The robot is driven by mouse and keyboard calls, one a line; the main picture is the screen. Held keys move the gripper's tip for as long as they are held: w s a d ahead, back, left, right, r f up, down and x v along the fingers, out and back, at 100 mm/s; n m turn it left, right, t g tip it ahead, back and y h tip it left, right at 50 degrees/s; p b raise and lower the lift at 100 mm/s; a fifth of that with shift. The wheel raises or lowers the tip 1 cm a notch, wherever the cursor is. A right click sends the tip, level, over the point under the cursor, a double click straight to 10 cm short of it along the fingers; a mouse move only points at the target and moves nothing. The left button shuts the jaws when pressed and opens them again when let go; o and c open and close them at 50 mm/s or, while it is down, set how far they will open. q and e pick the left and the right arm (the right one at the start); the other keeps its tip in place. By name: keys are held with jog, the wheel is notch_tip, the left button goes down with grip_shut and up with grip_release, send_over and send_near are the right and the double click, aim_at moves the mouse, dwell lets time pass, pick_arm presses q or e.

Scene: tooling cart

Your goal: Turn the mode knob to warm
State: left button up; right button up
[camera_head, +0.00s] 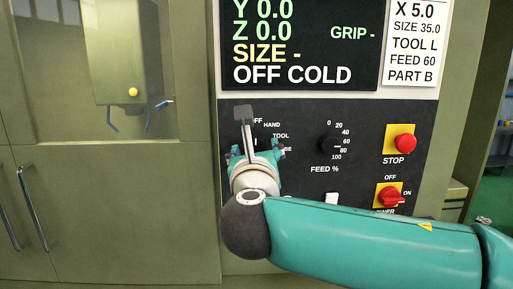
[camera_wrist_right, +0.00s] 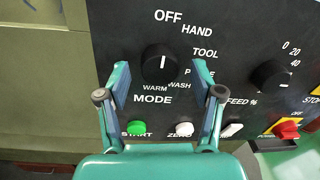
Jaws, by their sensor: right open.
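The mode knob (camera_wrist_right: 161,64) is a round black knob on the dark panel in the right wrist view. Its white mark stands near vertical, below the OFF label. HAND, TOOL, WASH and WARM labels ring it; WARM (camera_wrist_right: 155,88) is just under it. My right gripper (camera_head: 256,150) faces the panel and mostly hides the knob in the head view. In the wrist view its open fingers (camera_wrist_right: 167,92) stand left and right of the knob's lower side, with nothing between them gripped. Contact with the knob cannot be told. My left gripper is not in view.
The display (camera_head: 298,45) above reads OFF COLD. The feed knob (camera_head: 331,145) is to the right, then the red stop button (camera_head: 405,142) and red power switch (camera_head: 390,197). Green start (camera_wrist_right: 137,128) and white zero (camera_wrist_right: 184,129) buttons sit below the mode knob.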

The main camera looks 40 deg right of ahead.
jog(key=c, duration=1.1)
jog(key=shift+d, duration=0.15)
jog(key=shift+c, duration=0.2)
